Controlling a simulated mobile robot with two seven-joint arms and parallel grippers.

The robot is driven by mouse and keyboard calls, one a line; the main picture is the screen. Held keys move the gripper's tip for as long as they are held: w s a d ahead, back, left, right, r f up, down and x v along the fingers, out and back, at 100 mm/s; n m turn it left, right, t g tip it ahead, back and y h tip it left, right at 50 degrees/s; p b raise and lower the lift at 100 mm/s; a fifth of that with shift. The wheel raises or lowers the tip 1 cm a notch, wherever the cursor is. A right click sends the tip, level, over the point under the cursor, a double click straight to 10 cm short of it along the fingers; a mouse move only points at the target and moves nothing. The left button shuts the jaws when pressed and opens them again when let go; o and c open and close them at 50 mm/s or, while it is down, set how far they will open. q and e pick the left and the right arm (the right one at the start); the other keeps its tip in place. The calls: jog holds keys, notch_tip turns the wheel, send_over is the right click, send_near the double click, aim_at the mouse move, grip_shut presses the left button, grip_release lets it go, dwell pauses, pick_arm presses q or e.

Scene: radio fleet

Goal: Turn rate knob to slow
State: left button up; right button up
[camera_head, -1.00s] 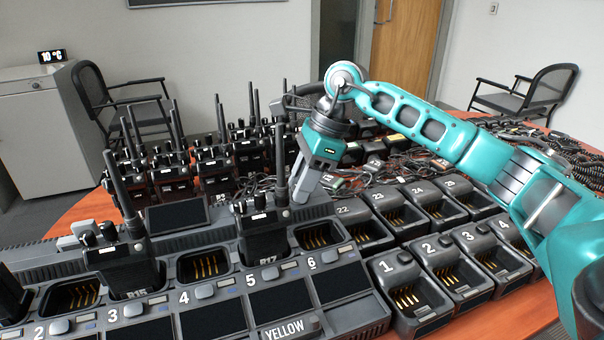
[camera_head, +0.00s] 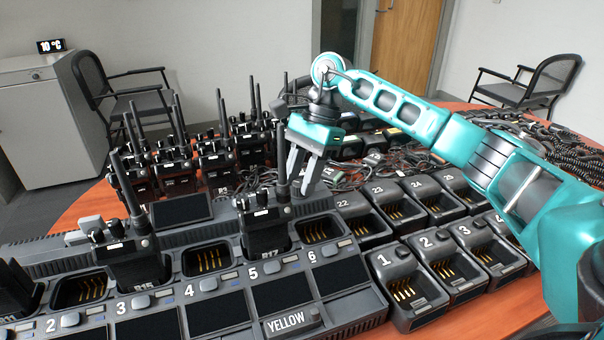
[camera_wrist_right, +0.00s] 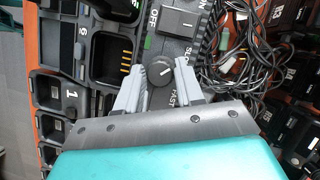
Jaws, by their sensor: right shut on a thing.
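The rate knob (camera_wrist_right: 161,76) is a small round dark knob with a light mark, on a dark panel in the right wrist view. The panel carries the words SLOW and FAST beside it, SLOW on the side of the rocker switch. My right gripper (camera_wrist_right: 161,70) has one grey finger on each side of the knob and is shut on it. In the head view the right gripper (camera_head: 302,182) points down behind the charger marked YELLOW, and the knob is hidden there. My left gripper is not in view.
A rocker switch (camera_wrist_right: 178,22) marked OFF and ON sits close to the knob. Coiled cables (camera_wrist_right: 240,60) lie beside the panel. Radios stand in the YELLOW charger (camera_head: 350,305), one with its tall antenna (camera_head: 281,145) close beside the gripper. Numbered charger pockets (camera_head: 405,285) fill the right.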

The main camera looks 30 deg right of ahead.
dwell(0.3)
jog(key=o, duration=1)
jog(key=s+p+v, duration=0.1)
jog(key=p+v, duration=0.1)
jog(key=v, duration=1)
jog(key=shift+w+r, duration=0.45)
jog(key=shift+w, duration=0.05)
jog(key=shift+d, duration=0.1)
